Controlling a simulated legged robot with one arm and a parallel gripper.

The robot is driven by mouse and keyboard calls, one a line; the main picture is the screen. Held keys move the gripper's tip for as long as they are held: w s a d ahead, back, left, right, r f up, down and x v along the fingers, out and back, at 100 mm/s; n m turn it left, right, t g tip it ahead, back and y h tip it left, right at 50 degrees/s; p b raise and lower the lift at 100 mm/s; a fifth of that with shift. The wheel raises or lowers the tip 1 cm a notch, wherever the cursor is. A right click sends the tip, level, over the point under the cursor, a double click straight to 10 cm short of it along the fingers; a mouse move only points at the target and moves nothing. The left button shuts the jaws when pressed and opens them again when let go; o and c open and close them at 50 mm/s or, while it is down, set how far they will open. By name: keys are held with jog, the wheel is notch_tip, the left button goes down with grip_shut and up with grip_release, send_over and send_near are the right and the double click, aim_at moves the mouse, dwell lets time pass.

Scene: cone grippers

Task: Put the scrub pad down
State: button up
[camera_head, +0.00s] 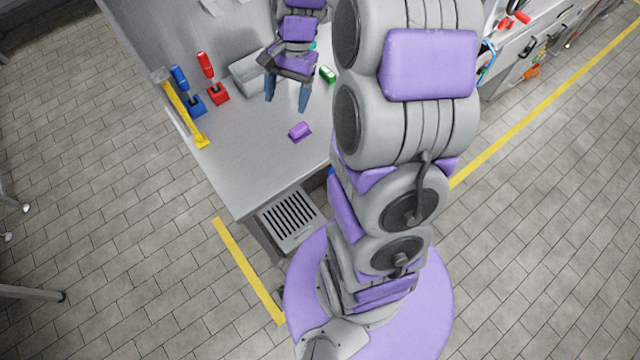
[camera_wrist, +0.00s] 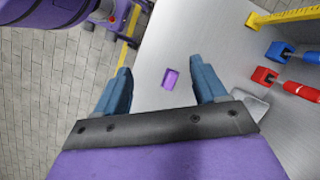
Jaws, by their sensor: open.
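A small purple block (camera_head: 299,130) lies on the grey metal table (camera_head: 262,165), nearer its front edge. It also shows in the wrist view (camera_wrist: 170,79), between my two fingers in the picture and apart from both. A small green block (camera_head: 327,74) lies on the table right of my gripper. I cannot tell for certain which block is the scrub pad. My gripper (camera_head: 287,98) is open and empty above the table, behind the purple block in the head view. Its blue fingers spread wide in the wrist view (camera_wrist: 160,68).
A blue-handled tool (camera_head: 194,106), a red-handled tool (camera_head: 217,94) and a yellow bar (camera_head: 185,110) stand at the table's left. A grey box (camera_head: 247,76) is beside my gripper. The table front is clear.

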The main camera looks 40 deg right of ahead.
jog(key=s+a+r+n+h, duration=0.1)
jog(key=s+a+r+n, duration=0.15)
jog(key=s+a, duration=0.2)
jog(key=s+a+r+n+h, duration=0.1)
jog(key=s+a+r+n, duration=0.15)
jog(key=s, duration=0.35)
jog(key=s+a+n+h, duration=0.1)
jog(key=s+n, duration=0.5)
jog(key=s, duration=0.9)
jog(key=shift+a+h, duration=0.3)
jog(key=shift+a, duration=0.2)
